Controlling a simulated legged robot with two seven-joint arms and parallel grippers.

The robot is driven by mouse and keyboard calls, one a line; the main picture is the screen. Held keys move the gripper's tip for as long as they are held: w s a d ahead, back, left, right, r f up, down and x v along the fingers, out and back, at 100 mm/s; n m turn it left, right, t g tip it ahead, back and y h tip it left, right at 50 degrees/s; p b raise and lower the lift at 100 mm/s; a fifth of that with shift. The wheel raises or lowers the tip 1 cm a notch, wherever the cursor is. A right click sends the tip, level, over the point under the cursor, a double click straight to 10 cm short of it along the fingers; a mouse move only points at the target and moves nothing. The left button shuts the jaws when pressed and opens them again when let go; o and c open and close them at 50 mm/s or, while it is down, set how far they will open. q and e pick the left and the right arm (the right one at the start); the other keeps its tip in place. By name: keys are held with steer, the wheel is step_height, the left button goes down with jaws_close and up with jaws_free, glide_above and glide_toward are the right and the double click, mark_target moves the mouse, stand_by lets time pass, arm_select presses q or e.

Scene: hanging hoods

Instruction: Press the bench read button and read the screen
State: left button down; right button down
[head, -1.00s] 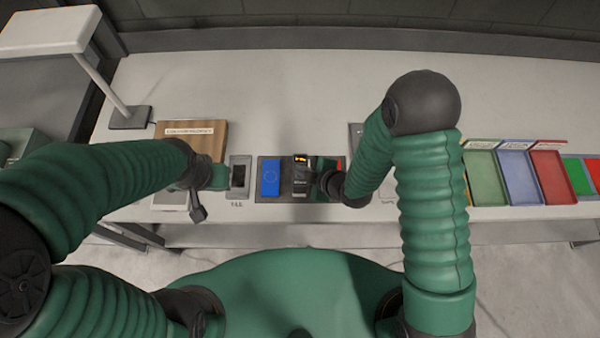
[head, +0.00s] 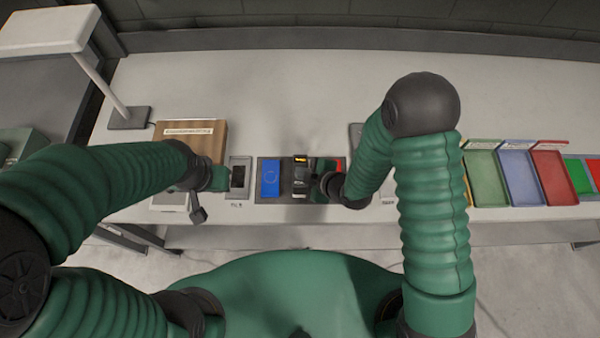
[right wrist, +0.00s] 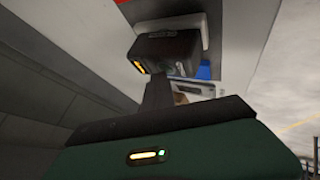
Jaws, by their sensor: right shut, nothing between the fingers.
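The bench reader (head: 300,161) is a small black unit with a lit orange screen on its top. The screen's characters are too small to read. In the right wrist view, the black box of the reader (right wrist: 168,48) shows ahead of my right gripper (right wrist: 158,92), whose dark fingers are shut and empty, pointing at it. In the head view my right gripper (head: 304,184) is just in front of the reader.
A blue pad (head: 270,178) lies left of the reader, and a grey framed slot (head: 239,178) is beyond it. A labelled wooden box (head: 190,137) and a lamp (head: 128,117) stand at left. Green, blue and red trays (head: 551,172) are at right. The bench's back is clear.

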steer(key=shift+r+p, duration=0.6)
steer(key=shift+r, duration=0.2)
steer(key=shift+r, duration=0.1)
step_height(320, 180, up, 5)
steer(key=p, duration=0.3)
steer(key=shift+p, duration=0.35)
stand_by(0.4)
